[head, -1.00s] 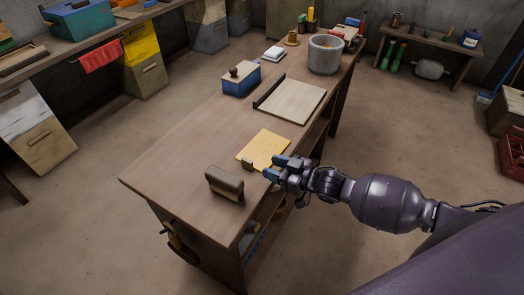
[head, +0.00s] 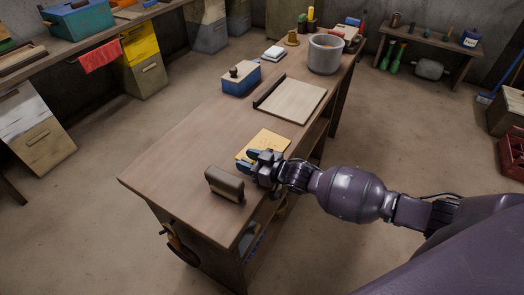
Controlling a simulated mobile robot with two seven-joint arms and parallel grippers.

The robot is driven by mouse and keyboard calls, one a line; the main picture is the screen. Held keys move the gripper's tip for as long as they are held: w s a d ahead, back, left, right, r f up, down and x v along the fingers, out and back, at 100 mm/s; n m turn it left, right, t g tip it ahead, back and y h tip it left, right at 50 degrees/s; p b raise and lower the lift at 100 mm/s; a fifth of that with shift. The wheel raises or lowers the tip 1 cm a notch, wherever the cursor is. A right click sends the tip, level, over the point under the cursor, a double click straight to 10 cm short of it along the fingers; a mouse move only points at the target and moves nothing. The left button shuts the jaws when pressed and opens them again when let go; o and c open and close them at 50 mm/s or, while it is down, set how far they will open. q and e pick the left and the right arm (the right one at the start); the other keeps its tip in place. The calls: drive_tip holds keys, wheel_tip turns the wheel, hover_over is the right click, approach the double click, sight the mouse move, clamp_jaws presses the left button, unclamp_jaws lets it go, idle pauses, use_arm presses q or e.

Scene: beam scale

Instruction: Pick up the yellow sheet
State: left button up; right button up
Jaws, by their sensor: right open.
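The yellow sheet (head: 268,140) lies flat on the wooden workbench (head: 185,160), near its right edge. My right gripper (head: 247,162) reaches in from the right and is open. Its fingers are over the sheet's near part and hide that part. I cannot tell whether the fingers touch the sheet. My left gripper is not in view.
A dark brown block-like object (head: 224,184) stands just in front of my right gripper. Behind the sheet lie a pale board (head: 292,100) and a blue box (head: 241,78). A grey pot (head: 325,55) stands farther back. The bench's left side is clear.

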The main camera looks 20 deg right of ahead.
drive_tip(key=shift+c, duration=0.4)
drive_tip(key=shift+c, duration=1.2)
drive_tip(key=c, duration=0.5)
clamp_jaws()
